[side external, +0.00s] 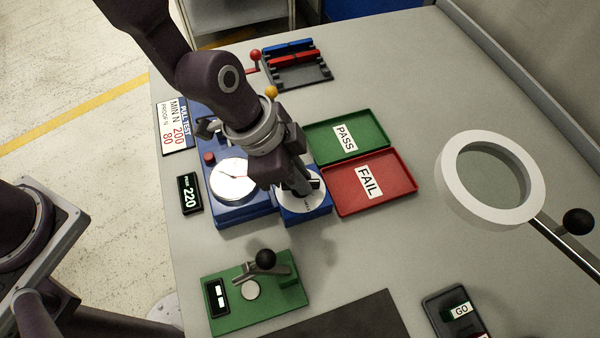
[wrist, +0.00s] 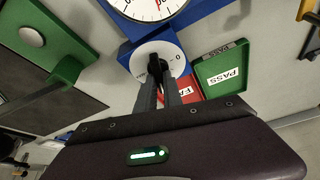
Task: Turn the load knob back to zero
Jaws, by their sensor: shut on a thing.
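The load knob is a black grip on a white round dial (side external: 290,206) set on a small blue block (side external: 318,209). In the wrist view the black knob (wrist: 154,63) stands at the middle of the white dial (wrist: 140,54), and a "0" mark shows near the dial's right edge. My gripper (wrist: 156,77) is shut on the knob from above. In the side view my gripper (side external: 297,184) hides much of the dial. The knob's exact pointing is hard to make out.
A blue tester with a white gauge (side external: 233,180) stands left of the knob, beside a display reading 220 (side external: 189,194). The green PASS tray (side external: 365,146) and red FAIL tray (side external: 395,184) lie to the right.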

